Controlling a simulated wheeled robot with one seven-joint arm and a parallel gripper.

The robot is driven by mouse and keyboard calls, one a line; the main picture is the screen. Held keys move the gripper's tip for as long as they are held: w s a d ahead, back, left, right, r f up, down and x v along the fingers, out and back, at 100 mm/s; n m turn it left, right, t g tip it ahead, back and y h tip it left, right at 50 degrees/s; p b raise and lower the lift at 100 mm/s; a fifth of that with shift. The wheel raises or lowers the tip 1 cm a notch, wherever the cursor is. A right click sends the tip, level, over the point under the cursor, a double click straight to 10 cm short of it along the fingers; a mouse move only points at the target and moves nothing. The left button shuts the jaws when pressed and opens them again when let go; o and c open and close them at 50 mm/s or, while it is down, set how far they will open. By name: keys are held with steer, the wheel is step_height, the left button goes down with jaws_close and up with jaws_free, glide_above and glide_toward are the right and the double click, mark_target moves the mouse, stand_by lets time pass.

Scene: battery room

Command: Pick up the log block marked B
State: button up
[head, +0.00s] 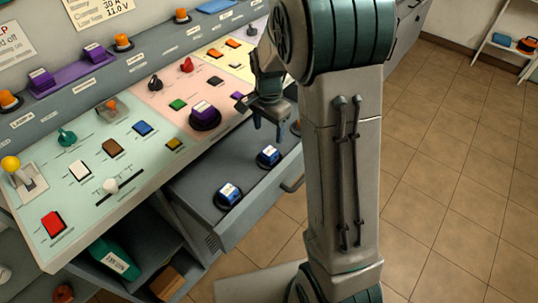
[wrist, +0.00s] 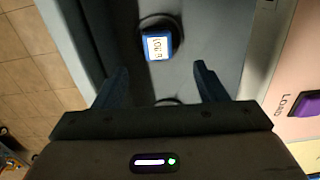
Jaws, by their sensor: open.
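Two blue blocks with white labels sit in round dark seats in the open grey drawer (head: 208,174). The nearer block (head: 228,194) is at the drawer's front left. The farther block (head: 268,155) is to its right, just below my gripper (head: 270,133). The head view is too small to read their letters. In the wrist view one blue block (wrist: 157,47) shows beyond my open, empty fingers (wrist: 161,76). Its label seems to read LOG, but I cannot tell the letter. A dark round edge shows lower between the fingers, mostly hidden by my gripper's body.
The sloped control panel (head: 110,207) with switches and buttons stands above the drawer. A purple block (head: 205,116) sits on its pink part near my gripper. A green container (head: 115,258) stands on the shelf below. Tiled floor (head: 440,180) is clear at right.

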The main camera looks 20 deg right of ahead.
glide_above(270, 151)
steer(key=f, duration=0.4)
steer(key=shift+w+a+f, duration=0.15)
steer(key=shift+w+f, duration=0.1)
steer(key=shift+f, duration=0.1)
steer(key=shift+s+f, duration=0.15)
steer(key=shift+f, duration=2.5)
steer(key=c, duration=1.1)
